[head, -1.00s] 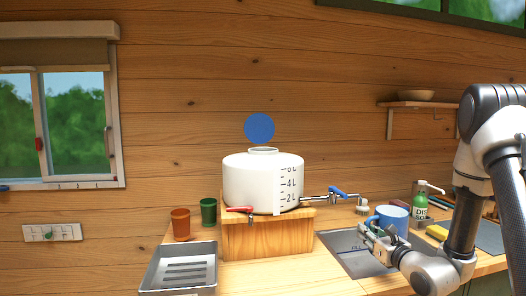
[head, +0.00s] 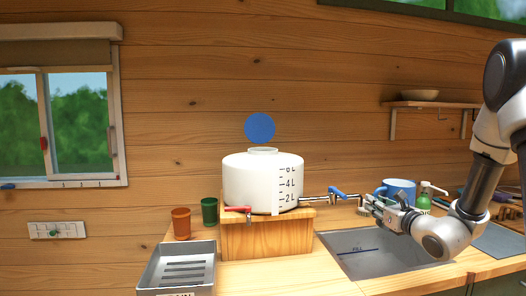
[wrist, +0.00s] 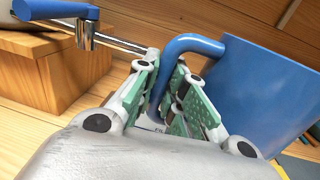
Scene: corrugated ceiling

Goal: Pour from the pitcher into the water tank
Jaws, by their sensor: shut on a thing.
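The blue pitcher (head: 402,189) is in the head view, right of the sink tap. My gripper (head: 374,204) is at its left side, over the sink's back edge. In the wrist view the green-padded fingers (wrist: 176,105) are shut on the handle of the pitcher (wrist: 265,95). The pitcher looks roughly upright; its contents are hidden. The white water tank (head: 255,185) stands on a wooden block, with an opening on top, litre marks on its side and a red-handled tap at the front. The gripper and pitcher are right of the tank, apart from it and lower than its opening.
A tap with a blue lever (head: 338,193) stands between tank and pitcher, over the sink (head: 370,255). A green soap bottle (head: 424,203) is close to the pitcher. Two cups (head: 181,223) and a metal tray (head: 180,270) lie left. A shelf (head: 430,104) hangs above right.

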